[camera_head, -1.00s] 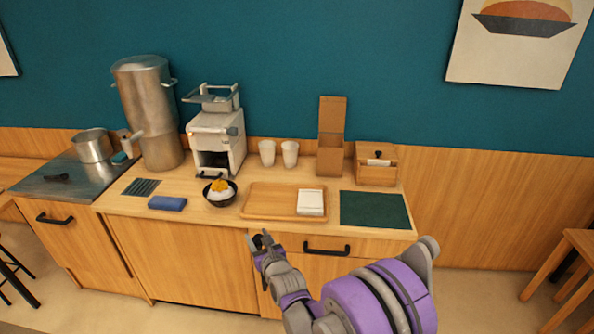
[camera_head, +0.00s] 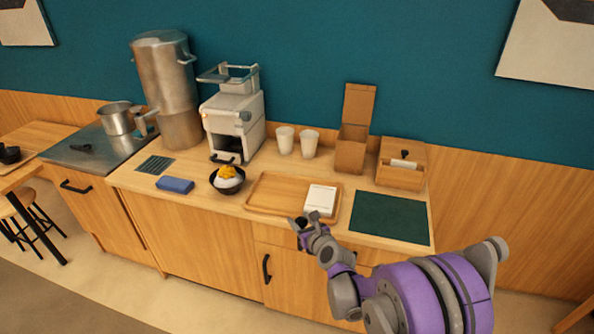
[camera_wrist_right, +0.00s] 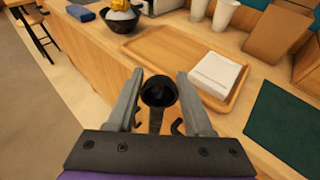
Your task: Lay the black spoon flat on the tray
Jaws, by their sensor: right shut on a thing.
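The black spoon (camera_wrist_right: 158,93) is between the fingers of my right gripper (camera_wrist_right: 160,74), its dark round bowl facing the wrist camera and its handle running down between the fingers. In the head view my right gripper (camera_head: 306,220) is at the counter's front edge, just in front of the tray's front right part. The wooden tray (camera_head: 268,190) lies on the counter; it also shows in the wrist view (camera_wrist_right: 150,45), ahead of the gripper. The spoon is apart from the tray. My left gripper is not in view.
A white square block (camera_head: 319,198) sits on the tray's right side; the tray's left side is bare. A black bowl with food (camera_head: 227,181) stands left of the tray. A dark green mat (camera_head: 390,217) lies to the right. Two white cups (camera_head: 309,143) stand behind.

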